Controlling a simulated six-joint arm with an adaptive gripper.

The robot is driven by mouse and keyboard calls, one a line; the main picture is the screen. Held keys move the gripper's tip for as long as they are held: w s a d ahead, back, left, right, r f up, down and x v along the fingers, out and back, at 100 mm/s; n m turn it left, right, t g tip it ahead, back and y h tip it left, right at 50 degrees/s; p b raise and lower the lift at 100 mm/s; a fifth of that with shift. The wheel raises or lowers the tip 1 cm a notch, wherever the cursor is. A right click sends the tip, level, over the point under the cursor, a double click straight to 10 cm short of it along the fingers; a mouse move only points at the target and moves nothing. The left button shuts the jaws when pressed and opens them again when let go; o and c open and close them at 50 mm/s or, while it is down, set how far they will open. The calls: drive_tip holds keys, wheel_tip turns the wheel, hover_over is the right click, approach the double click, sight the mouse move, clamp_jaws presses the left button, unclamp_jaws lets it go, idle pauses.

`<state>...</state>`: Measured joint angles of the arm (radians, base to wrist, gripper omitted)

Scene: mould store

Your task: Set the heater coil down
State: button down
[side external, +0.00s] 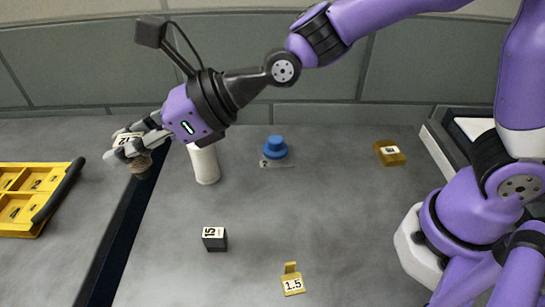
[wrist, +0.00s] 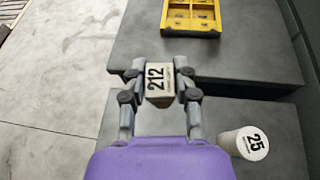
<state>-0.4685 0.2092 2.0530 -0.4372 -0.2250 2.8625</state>
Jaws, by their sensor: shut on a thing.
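My gripper (side external: 133,145) is shut on a small cream piece labelled 212 (wrist: 158,77), which I take to be the heater coil. Its label also shows between the fingers in the side view (side external: 127,139). In the wrist view my gripper (wrist: 158,80) has one finger on each side of it. A brown rounded part (side external: 141,167) shows just below the fingers in the side view; I cannot tell whether it belongs to the held piece. The gripper is at the left, near the dark gap between the two grey surfaces. Whether the piece touches a surface is hidden.
A yellow compartment tray (side external: 44,221) lies on the left surface. A white cylinder labelled 25 (wrist: 238,145) stands close by. On the main table (side external: 150,275) are a blue knob (side external: 275,147), black block (side external: 215,242), yellow bracket (side external: 291,282) and yellow block (side external: 390,153).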

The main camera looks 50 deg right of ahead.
drive_tip(key=w+d+m+t+h, duration=0.1)
drive_tip(key=w+d, duration=0.6)
drive_tip(key=d, duration=0.2)
drive_tip(key=w+d+t, duration=0.1)
drive_tip(key=w+d, duration=0.5)
drive_tip(key=d, duration=0.3)
drive_tip(key=shift+g, duration=0.3)
drive_tip(key=shift+d+f, duration=0.15)
drive_tip(key=shift+f, duration=7.7)
drive_tip(key=shift+f, duration=0.2)
drive_tip(key=c, duration=0.6)
unclamp_jaws()
